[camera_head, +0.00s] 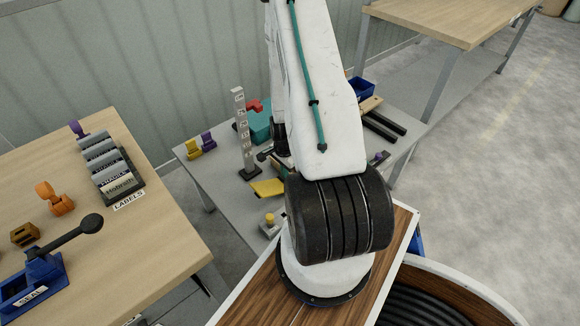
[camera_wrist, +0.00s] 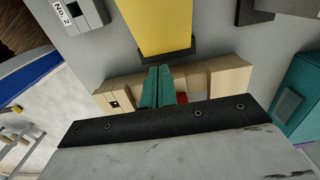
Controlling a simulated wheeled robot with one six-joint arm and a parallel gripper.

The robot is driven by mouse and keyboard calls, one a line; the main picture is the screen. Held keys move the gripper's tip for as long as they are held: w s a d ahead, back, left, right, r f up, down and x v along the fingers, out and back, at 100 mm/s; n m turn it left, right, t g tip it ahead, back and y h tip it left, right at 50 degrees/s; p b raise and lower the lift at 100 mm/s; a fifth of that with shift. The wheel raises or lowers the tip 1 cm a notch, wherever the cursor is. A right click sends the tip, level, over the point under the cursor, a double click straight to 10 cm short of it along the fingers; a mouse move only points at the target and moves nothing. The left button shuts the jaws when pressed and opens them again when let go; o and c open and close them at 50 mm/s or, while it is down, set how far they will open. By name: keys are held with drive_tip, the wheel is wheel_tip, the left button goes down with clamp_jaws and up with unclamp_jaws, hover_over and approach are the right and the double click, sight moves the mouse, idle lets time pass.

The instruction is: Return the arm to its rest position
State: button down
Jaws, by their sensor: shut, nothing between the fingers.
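My gripper (camera_wrist: 157,88) shows in the wrist view as two green fingers side by side, shut with nothing between them. The fingertips point toward a pale wooden piece (camera_wrist: 228,82) and a yellow part with a dark base (camera_wrist: 160,22); I cannot tell whether they touch the wood. In the head view my white arm, with a teal cable along it, rises from its round base and leaves the top of the picture. It hides part of the grey table (camera_head: 226,192), and my fingers are not clear there.
The grey table holds a grey marked post (camera_head: 242,135), a teal box (camera_head: 261,127), a yellow plate (camera_head: 267,188) and a blue bin (camera_head: 361,88). Open floor lies at right.

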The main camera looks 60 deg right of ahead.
wheel_tip(320, 180, up, 10)
drive_tip(key=shift+d, duration=0.15)
idle(0.3)
